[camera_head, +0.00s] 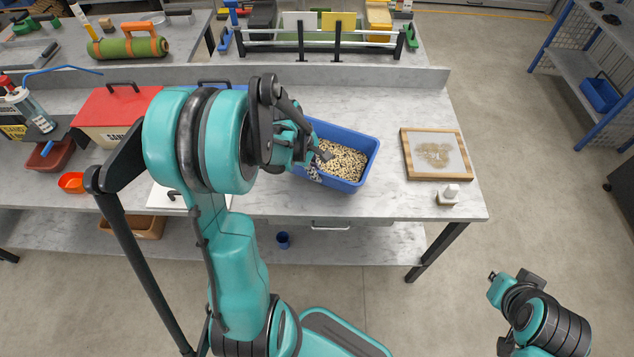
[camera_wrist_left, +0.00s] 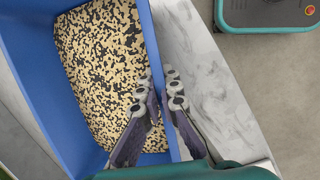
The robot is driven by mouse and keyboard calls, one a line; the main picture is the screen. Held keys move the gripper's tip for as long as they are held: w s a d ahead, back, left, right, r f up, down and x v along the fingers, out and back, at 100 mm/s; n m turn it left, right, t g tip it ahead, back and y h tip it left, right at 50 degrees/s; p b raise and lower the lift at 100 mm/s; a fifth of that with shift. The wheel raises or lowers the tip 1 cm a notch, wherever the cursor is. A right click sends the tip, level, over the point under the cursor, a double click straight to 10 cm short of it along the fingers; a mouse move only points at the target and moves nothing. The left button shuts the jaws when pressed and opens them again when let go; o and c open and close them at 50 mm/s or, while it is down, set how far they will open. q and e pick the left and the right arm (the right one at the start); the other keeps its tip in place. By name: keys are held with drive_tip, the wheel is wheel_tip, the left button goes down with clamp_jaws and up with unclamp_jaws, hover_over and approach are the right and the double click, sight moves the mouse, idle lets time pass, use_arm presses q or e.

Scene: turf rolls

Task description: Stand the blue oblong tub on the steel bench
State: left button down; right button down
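The blue oblong tub (camera_head: 349,187) holds beige and black granules and stands on the grey marbled bench (camera_head: 400,225); my left arm covers its left part. My left gripper (camera_head: 322,156) is at the tub. In the left wrist view its fingers (camera_wrist_left: 160,95) straddle one wall of the tub (camera_wrist_left: 45,105), one finger inside and one outside. The fingertips are close to the wall, but whether they press on it is not clear. My right gripper (camera_head: 496,284) is low at the right, away from the bench, its fingers too small to read. I cannot tell any surface as steel.
A red-lidded box (camera_head: 100,108) and an orange bowl (camera_head: 71,182) are at the left. A blue-framed rack (camera_head: 567,75) stands at far right, with open floor before it.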

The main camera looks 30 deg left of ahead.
use_arm(q)
wheel_tip(320, 180, down, 4)
drive_tip(key=shift+w+f+b, duration=0.1)
drive_tip(key=shift+f+b, duration=0.05)
drive_tip(key=shift+b, duration=0.7)
drive_tip(key=c, duration=2.1)
unclamp_jaws()
drive_tip(key=shift+c, duration=0.2)
drive_tip(key=o, duration=0.4)
